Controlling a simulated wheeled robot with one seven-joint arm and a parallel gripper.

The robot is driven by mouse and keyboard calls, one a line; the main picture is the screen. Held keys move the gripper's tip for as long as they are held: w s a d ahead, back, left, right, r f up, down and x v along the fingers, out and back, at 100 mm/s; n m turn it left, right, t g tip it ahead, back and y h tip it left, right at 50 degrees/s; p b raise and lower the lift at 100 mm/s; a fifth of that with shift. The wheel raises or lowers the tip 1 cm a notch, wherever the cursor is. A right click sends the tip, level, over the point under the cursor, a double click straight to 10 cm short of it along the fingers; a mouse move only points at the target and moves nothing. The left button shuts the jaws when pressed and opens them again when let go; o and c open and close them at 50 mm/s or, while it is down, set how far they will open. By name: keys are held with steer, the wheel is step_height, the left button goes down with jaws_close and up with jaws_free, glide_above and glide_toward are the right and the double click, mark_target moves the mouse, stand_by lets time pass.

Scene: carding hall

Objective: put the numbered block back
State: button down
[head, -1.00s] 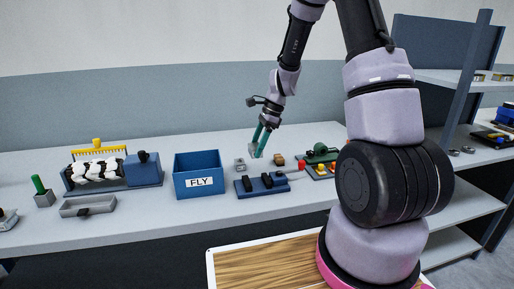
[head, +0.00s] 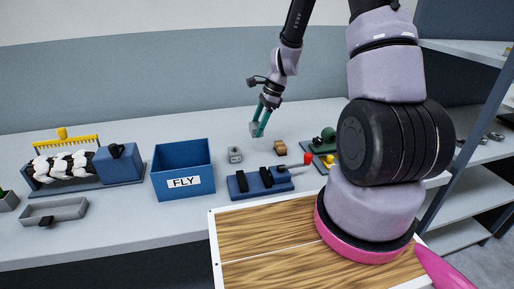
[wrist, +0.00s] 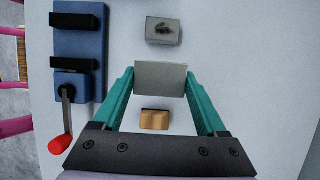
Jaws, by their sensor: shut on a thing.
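My gripper (head: 259,131) is shut on a plain light grey block (wrist: 161,78), held between the two teal fingertips above the bench. The held block also shows in the head view (head: 254,129). No number is readable on its visible face. A small grey block-like piece (head: 235,155) with a dark mark on top lies on the bench, left of and below my gripper in the head view. It also shows beyond the fingertips in the wrist view (wrist: 163,30). I cannot tell whether the mark is a number.
A wooden block (head: 281,147) and a blue fixture (head: 262,184) with black clamps and a red-tipped lever stand near. A blue FLY bin (head: 183,170), a grey tray (head: 53,212) and a carding roller machine (head: 75,165) stand left. The bench (head: 200,125) is clear behind them.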

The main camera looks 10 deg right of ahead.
mark_target(254, 155)
step_height(254, 155, down, 9)
stand_by(0.4)
steer(key=shift+f, duration=0.1)
jaws_free()
steer(key=s+d+r+n+t+h, duration=0.1)
steer(key=s+d+r+n+t, duration=0.15)
steer(key=r, duration=1.25)
steer(key=s+d+r+n+t, duration=0.1)
steer(key=s+d+r+n, duration=0.2)
steer(key=r, duration=1.2)
steer(key=s+r+n+t+h, duration=0.1)
steer(key=s+r+n+t, duration=0.2)
steer(key=s+r+n, duration=0.5)
steer(key=s+r, duration=0.5)
steer(key=s, duration=0.2)
steer(key=shift+s+a+t, duration=0.15)
steer(key=shift+s+t, duration=0.2)
